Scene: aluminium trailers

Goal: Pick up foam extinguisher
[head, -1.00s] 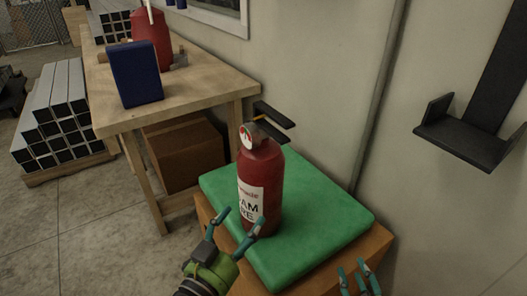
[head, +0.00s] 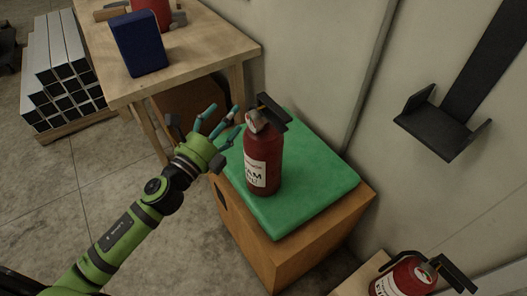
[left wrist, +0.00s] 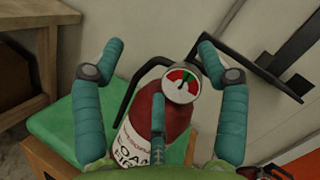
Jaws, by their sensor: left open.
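The foam extinguisher (head: 262,160) is red with a white label reading "AM". It stands upright on a green pad (head: 315,190), with a black handle and a round gauge on top. My left gripper (head: 224,118) is open and empty, just left of its upper part. In the left wrist view the extinguisher (left wrist: 172,118) shows between the spread teal fingers (left wrist: 160,60), its gauge facing me and its label reading "FOAM". One finger overlaps its front, and I cannot tell whether it touches. My right gripper is out of view.
The pad lies on a wooden box (head: 280,250) near the wall. A second red extinguisher (head: 408,280) is at the bottom right. A black wall bracket (head: 440,130) hangs at right. A workbench (head: 190,60) with a blue box (head: 138,43) stands behind left.

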